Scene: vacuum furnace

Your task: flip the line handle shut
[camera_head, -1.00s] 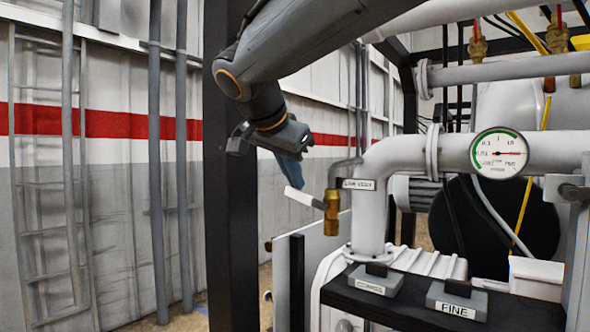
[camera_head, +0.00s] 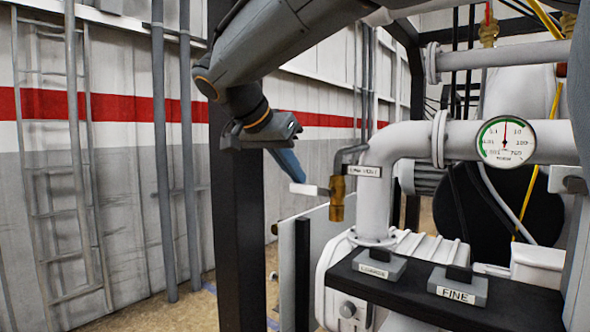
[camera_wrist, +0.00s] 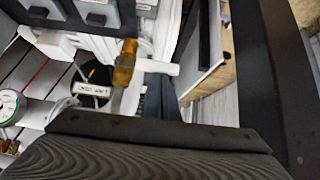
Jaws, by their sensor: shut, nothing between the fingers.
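The line handle (camera_head: 309,190) is a short white lever on the brass valve (camera_head: 337,199), under the grey pipe elbow with a label that seems to read LINE VENT (camera_head: 364,171). It lies about level, pointing left, across the upright brass body. My gripper (camera_head: 298,178) is shut and empty, its blue-grey fingers slanting down to the handle's free end. They seem to touch it from above, though contact is unclear. In the wrist view, the white handle (camera_wrist: 158,67) runs right from the brass valve (camera_wrist: 125,62), with my fingers (camera_wrist: 158,85) against or near its outer part.
A round gauge (camera_head: 505,141) sits on the large white pipe to the right, its needle pointing up. Blocks labelled COARSE (camera_head: 376,268) and FINE (camera_head: 458,287) stand on a black shelf. A dark post (camera_head: 237,230) stands left of the valve.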

